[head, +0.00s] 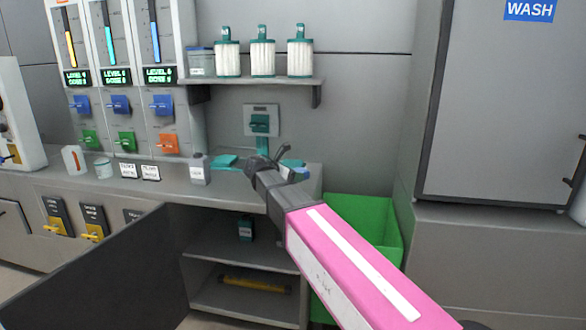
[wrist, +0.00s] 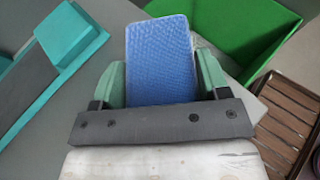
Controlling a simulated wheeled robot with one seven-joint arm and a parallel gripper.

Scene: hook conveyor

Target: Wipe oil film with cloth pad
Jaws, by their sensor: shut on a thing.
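A blue textured cloth pad (wrist: 161,60) is between the two green fingers of my gripper (wrist: 162,80) in the wrist view. My gripper is shut on it, one finger against each side. In the head view my gripper (head: 284,166) is over the right end of the grey counter (head: 225,195). Only a small blue part of the pad (head: 293,162) shows there. I cannot make out an oil film in either view.
A teal piece (head: 224,161) lies on the counter left of my gripper. A green bin (head: 388,215) stands right of the counter. An open shelf (head: 232,300) is below. A shelf above holds white filter cartridges (head: 262,58). Bottles and tubs stand further left.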

